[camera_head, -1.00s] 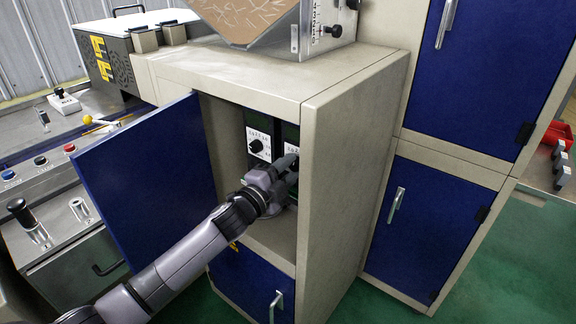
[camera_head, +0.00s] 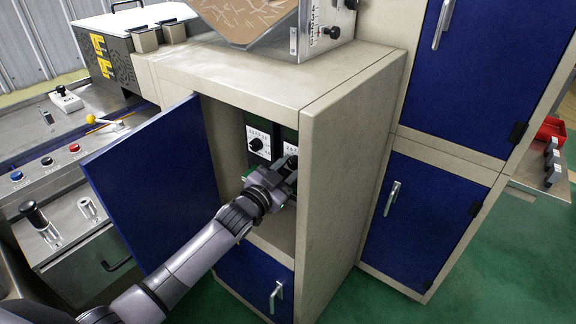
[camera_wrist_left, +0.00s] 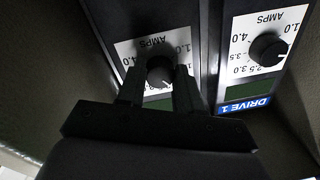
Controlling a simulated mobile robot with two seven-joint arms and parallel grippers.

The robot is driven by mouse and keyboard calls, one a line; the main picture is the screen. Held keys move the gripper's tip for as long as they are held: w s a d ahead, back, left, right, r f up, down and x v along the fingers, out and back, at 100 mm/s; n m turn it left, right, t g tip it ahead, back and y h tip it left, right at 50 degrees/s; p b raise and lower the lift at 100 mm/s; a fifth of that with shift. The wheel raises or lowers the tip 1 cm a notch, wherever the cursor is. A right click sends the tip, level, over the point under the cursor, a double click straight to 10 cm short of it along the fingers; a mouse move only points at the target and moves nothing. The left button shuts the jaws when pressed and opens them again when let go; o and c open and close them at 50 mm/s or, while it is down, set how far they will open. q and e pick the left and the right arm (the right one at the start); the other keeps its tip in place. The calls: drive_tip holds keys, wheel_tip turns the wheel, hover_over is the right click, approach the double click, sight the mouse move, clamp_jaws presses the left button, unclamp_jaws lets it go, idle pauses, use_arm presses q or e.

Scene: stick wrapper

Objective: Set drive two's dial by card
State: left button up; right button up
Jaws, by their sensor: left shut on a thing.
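Two drive units stand side by side inside the open cabinet. The left one in the head view has a black dial (camera_head: 256,145) on a white scale plate; the wrist view shows its dial (camera_wrist_left: 268,49), AMPS scale and blue DRIVE 1 label (camera_wrist_left: 247,104) upside down. My left gripper (camera_head: 289,164) reaches into the cabinet at the other drive. In the wrist view its two fingers (camera_wrist_left: 160,88) are closed around that drive's black dial (camera_wrist_left: 160,69), whose white mark shows. That drive's name label is hidden. No card is recognisable. My right gripper is out of view.
The blue cabinet door (camera_head: 155,190) stands open to the left of my arm. The cabinet's side wall (camera_head: 345,170) is close to the right of the gripper. A control bench (camera_head: 75,160) with buttons and levers lies farther left.

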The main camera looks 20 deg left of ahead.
use_arm(q)
drive_tip(key=shift+n, duration=0.7)
drive_tip(key=o, duration=1)
drive_tip(key=shift+o, duration=0.2)
drive_tip(key=shift+s, duration=0.15)
drive_tip(key=v, duration=0.7)
drive_tip(key=s+f+n+g+y, duration=0.1)
drive_tip(key=s+f+g, duration=0.1)
drive_tip(key=s+f, duration=0.4)
drive_tip(key=s+f+n+g+y, duration=0.1)
drive_tip(key=s+f+g, duration=0.1)
drive_tip(key=s+f, duration=0.4)
drive_tip(key=s+f+n+g+y, duration=0.1)
drive_tip(key=s+f, duration=0.5)
drive_tip(key=s, duration=0.8)
drive_tip(key=shift+s+n+g, duration=0.35)
drive_tip(key=shift+n+g, duration=0.25)
drive_tip(key=shift+g, duration=0.4)
